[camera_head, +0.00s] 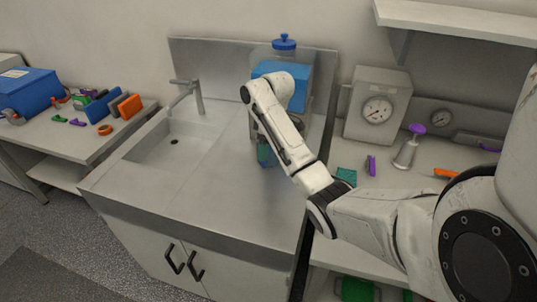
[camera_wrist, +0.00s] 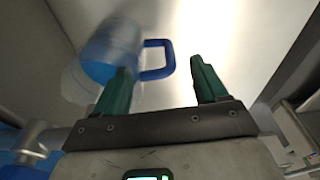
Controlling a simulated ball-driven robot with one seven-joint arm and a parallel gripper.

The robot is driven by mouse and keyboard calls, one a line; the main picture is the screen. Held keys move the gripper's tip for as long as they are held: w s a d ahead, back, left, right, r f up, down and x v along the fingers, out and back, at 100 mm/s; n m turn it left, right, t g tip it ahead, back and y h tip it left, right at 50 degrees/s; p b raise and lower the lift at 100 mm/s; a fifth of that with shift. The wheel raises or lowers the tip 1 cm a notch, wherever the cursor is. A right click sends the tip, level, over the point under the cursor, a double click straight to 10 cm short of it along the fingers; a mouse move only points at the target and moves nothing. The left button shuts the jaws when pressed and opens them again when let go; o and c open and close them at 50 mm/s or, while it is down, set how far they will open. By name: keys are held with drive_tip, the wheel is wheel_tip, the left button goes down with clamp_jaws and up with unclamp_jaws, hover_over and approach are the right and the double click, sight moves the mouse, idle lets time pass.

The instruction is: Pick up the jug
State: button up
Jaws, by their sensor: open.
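The jug (camera_wrist: 110,50) is clear blue with a solid blue looped handle (camera_wrist: 170,58). In the wrist view it is at the upper left, over a shiny metal surface, with its handle toward the middle. My gripper (camera_wrist: 160,66) is open, its two dark green fingers spread and nothing held between them. The handle shows beyond the fingertips, nearer the left finger; I cannot tell whether they touch. In the head view my gripper (camera_head: 265,154) is low over the steel counter, partly hidden by my arm, and I cannot make out the jug there.
A blue-fronted machine (camera_head: 306,90) with a clear, blue-lidded container (camera_head: 284,45) stands behind my arm. A sink (camera_head: 170,145) with a tap (camera_head: 199,97) is to the left. A dial instrument (camera_head: 379,107) is on the right bench. The front counter (camera_head: 185,212) is clear.

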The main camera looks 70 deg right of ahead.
drive_tip(key=shift+w+a+f+p, duration=0.1)
drive_tip(key=shift+w+f+p, duration=0.1)
drive_tip(key=shift+f, duration=1.15)
drive_tip(key=shift+w+f+p, duration=0.15)
drive_tip(key=shift+w+f, duration=0.05)
drive_tip(key=shift+f, duration=1.15)
drive_tip(key=shift+c, duration=0.5)
drive_tip(key=shift+r, duration=0.1)
clamp_jaws()
